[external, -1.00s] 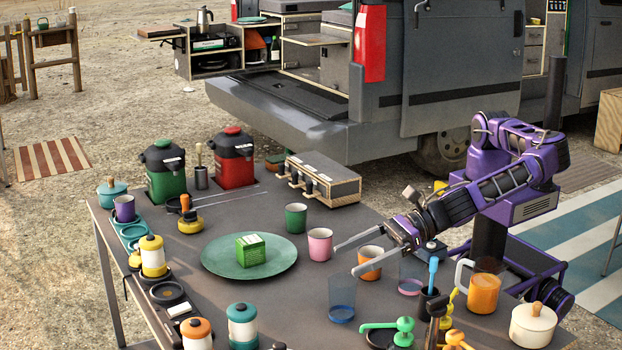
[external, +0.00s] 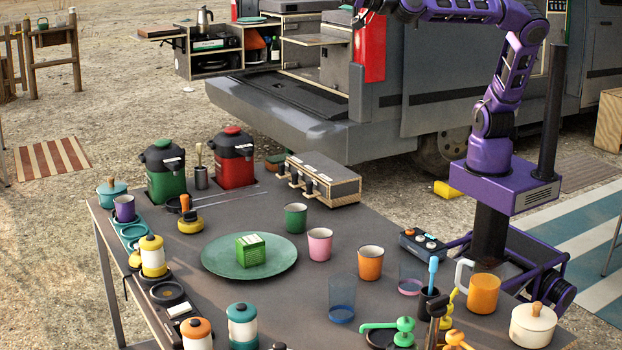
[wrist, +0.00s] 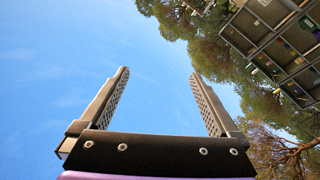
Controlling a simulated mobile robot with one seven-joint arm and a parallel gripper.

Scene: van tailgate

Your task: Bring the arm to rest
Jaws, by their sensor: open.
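My gripper shows in the wrist view (wrist: 158,95), its two fingers wide apart with only sky between them. It is empty. In the external view my purple arm (external: 505,75) is raised high above its base, and its upper part and my gripper run out of the top of the picture. The arm is clear of the table and of everything on it.
The grey table (external: 290,315) holds a green plate (external: 215,262) with a green box (external: 250,249), a pink cup (external: 320,244), an orange cup (external: 370,263) and a blue glass (external: 342,298). The van (external: 455,95) stands behind. The wrist view shows trees (wrist: 205,45) and shelving (wrist: 280,45).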

